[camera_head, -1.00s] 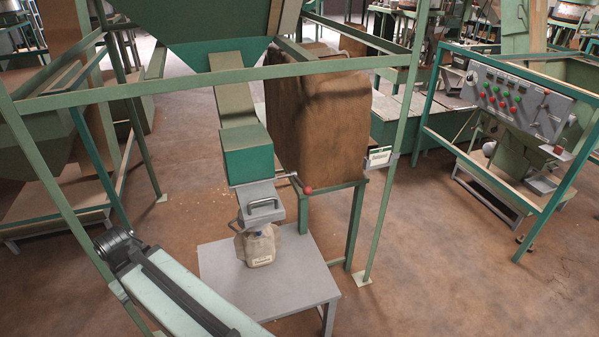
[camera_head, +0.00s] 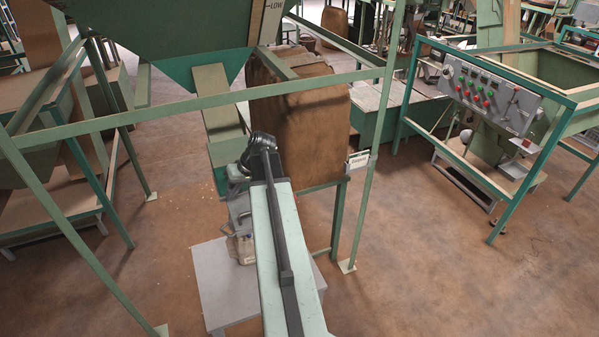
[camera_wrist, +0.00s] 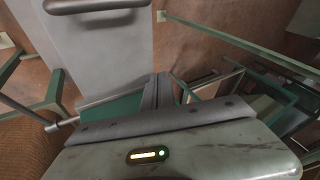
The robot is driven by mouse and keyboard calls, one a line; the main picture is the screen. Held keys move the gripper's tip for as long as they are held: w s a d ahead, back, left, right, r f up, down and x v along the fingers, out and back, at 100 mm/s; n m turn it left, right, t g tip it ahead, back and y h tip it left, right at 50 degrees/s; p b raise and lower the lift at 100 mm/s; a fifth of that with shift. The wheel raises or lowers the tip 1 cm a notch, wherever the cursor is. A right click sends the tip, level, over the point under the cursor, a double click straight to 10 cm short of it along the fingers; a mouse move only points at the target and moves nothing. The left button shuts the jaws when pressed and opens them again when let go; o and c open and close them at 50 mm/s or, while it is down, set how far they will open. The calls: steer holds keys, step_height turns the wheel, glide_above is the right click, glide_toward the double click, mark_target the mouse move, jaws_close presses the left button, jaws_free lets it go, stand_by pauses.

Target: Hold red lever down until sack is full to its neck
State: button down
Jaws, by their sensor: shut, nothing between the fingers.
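My gripper (camera_wrist: 156,90) shows in the wrist view with its grey fingers together and nothing between them. In the head view my arm reaches up to the dispenser and hides the fingers. The red lever's knob is not visible in either current view. A thin metal rod (camera_wrist: 18,107) shows at the left of the wrist view, left of my fingers; I cannot tell whether it is the lever. The small pale sack (camera_head: 245,250) hangs under the grey spout (camera_head: 239,208), partly behind my arm. Its fill level cannot be seen.
A grey low table (camera_head: 212,280) stands under the sack. A green frame bar (camera_head: 130,117) crosses in front of the hopper (camera_head: 165,45). A large brown sack (camera_head: 310,125) stands behind my arm. A control panel (camera_head: 490,95) is at the right, with open floor between.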

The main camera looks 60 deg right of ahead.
steer(key=s+d+r+m+h+p, duration=0.1)
steer(key=s+d+r+m+p, duration=0.1)
steer(key=s+d, duration=0.7)
steer(key=s+d+r+m+t+h+p, duration=0.1)
steer(key=s+d+r, duration=0.4)
steer(key=s+d, duration=0.5)
steer(key=s+m+p, duration=0.1)
steer(key=s+m, duration=0.1)
steer(key=shift+s+d+r+h+p, duration=0.25)
steer(key=shift+s+r+h+p, duration=0.05)
steer(key=shift+s+h+p, duration=0.1)
steer(key=s+a+f+b+x, duration=0.1)
steer(key=a+b+x, duration=0.1)
steer(key=b+x, duration=0.9)
steer(key=shift+b+x, duration=0.3)
steer(key=shift+x, duration=0.5)
steer(key=shift+s+a, duration=0.1)
steer(key=shift+a, duration=0.05)
